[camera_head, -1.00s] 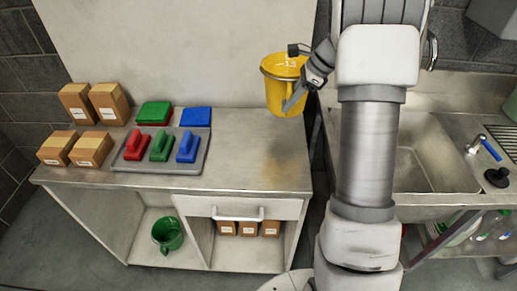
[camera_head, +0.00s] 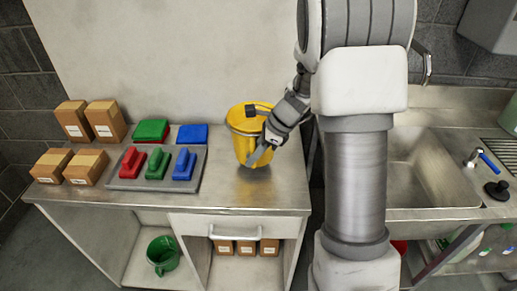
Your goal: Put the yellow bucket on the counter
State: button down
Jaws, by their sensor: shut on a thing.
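The yellow bucket (camera_head: 242,148) is at the right part of the metal counter (camera_head: 228,190), near the back wall. It looks upright and its base is at or just above the counter top; I cannot tell whether it touches. My gripper (camera_head: 260,137) is shut on the bucket from its right side, at the rim and upper wall. The fingers cover part of the bucket's right side.
A grey tray (camera_head: 128,184) with red, green and blue pad holders lies left of the bucket, with green (camera_head: 151,131) and blue pads (camera_head: 193,134) behind it. Several cardboard boxes (camera_head: 105,121) stand at the far left. A sink (camera_head: 430,180) is to the right. A green bucket (camera_head: 163,255) is on the lower shelf.

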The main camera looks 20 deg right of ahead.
aim_at(253, 166)
jog(key=shift+w+f+b, duration=0.1)
jog(key=shift+f+b, duration=0.2)
jog(key=shift+f, duration=1.5)
jog(key=c, duration=0.8)
grip_release()
jog(key=shift+f, duration=0.1)
